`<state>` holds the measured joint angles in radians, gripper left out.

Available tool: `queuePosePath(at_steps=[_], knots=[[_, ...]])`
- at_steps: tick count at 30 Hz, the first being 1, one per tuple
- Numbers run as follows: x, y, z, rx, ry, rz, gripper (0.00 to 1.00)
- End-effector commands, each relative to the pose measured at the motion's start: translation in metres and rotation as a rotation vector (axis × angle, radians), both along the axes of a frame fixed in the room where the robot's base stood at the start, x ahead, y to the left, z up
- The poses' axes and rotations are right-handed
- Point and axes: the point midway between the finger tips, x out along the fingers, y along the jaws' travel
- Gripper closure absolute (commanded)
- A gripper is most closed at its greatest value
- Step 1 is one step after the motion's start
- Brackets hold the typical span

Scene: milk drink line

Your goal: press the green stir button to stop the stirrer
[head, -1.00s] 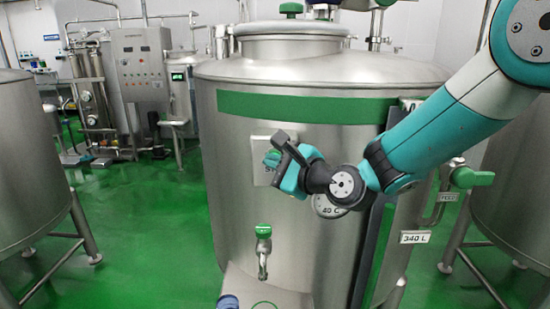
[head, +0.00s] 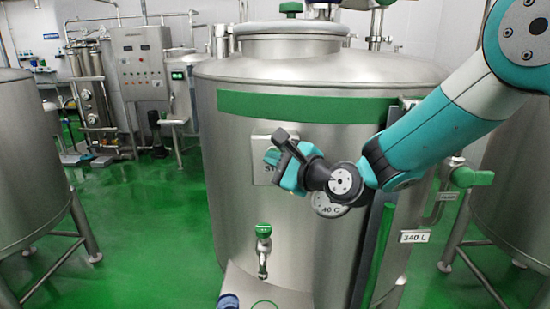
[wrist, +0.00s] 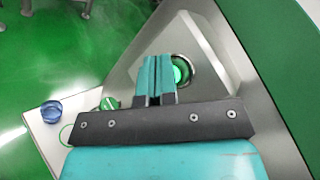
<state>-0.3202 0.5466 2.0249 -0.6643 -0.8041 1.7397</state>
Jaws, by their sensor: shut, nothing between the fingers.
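The green stir button (wrist: 181,70) shows lit in the wrist view, round with a metal ring, on a pale plate on the tank's side. My gripper (wrist: 158,60) is shut and empty, its teal fingertips just beside the button, covering part of its left side. I cannot tell whether they touch it. In the head view my gripper (head: 270,157) is in front of the stir plate (head: 262,172) and hides the button.
The steel tank (head: 235,220) fills the middle. Below the plate are a green-topped tap (head: 263,232) and a shelf with a blue cup (head: 229,301). A round 40 C gauge (head: 328,207) sits behind my wrist. Green floor is open at left.

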Motion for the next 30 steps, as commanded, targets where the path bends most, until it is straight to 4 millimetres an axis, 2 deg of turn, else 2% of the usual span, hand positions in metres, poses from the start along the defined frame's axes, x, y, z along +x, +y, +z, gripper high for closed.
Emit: queuePosePath(at_steps=[11, 21, 30], knots=[[0.002, 0.000, 0.000, 0.000, 0.000, 0.000, 1.00], [-0.014, 0.001, 0.000, 0.000, 0.000, 0.000, 1.00], [-0.016, 0.001, 0.000, 0.000, 0.000, 0.000, 1.00]])
